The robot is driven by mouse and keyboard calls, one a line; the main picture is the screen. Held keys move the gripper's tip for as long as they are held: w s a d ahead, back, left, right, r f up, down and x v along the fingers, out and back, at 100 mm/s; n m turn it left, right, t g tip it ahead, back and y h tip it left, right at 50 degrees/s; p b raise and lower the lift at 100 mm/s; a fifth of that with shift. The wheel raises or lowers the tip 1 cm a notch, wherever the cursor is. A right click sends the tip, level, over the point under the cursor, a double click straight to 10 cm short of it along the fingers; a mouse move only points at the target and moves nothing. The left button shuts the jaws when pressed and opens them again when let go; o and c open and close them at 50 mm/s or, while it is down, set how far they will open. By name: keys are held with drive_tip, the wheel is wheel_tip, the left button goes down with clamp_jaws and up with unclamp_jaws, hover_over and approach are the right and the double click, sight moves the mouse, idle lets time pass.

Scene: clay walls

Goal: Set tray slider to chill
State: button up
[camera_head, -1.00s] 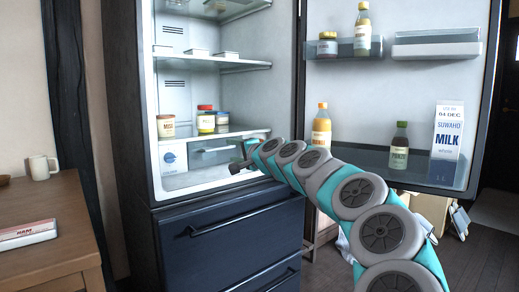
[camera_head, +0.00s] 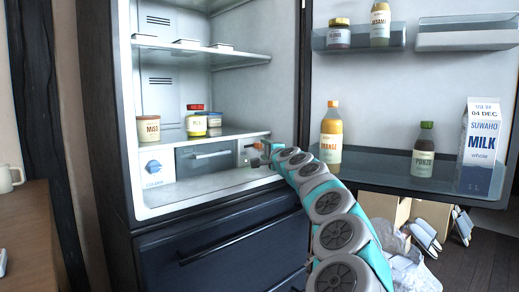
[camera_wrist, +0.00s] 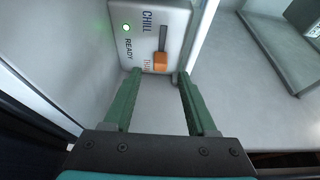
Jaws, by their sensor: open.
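The tray slider is an orange knob (camera_wrist: 160,61) on a grey control panel (camera_wrist: 177,20) in the wrist view. The knob sits at the end of its slot by the red, partly hidden "THA…" label. The "CHILL" label is at the slot's other end. A green light (camera_wrist: 126,27) glows beside "READY". My gripper (camera_wrist: 160,73) is open, its two green fingers pointing at the panel on either side of the knob. Contact cannot be told. In the head view my gripper (camera_head: 256,159) is inside the open fridge, right of the clear-front drawer (camera_head: 204,157).
The fridge shelf (camera_head: 225,134) above the drawer holds a miso tub (camera_head: 148,129) and jars. The open door on the right carries an orange bottle (camera_head: 331,137), a ponzu bottle (camera_head: 423,152) and a milk carton (camera_head: 480,148). A wooden table (camera_head: 30,240) stands at left.

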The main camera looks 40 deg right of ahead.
sight(259, 147)
drive_tip(key=shift+w+d, duration=0.15)
drive_tip(key=shift+w, duration=0.25)
drive_tip(key=shift+w+d+f, duration=0.15)
drive_tip(key=shift+w+d, duration=0.05)
drive_tip(key=shift+w, duration=0.7)
drive_tip(key=shift+w+d, duration=0.35)
drive_tip(key=shift+w, duration=0.1)
drive_tip(key=shift+w+d, duration=0.1)
drive_tip(key=shift+w, duration=0.6)
drive_tip(key=shift+w, duration=0.1)
clamp_jaws()
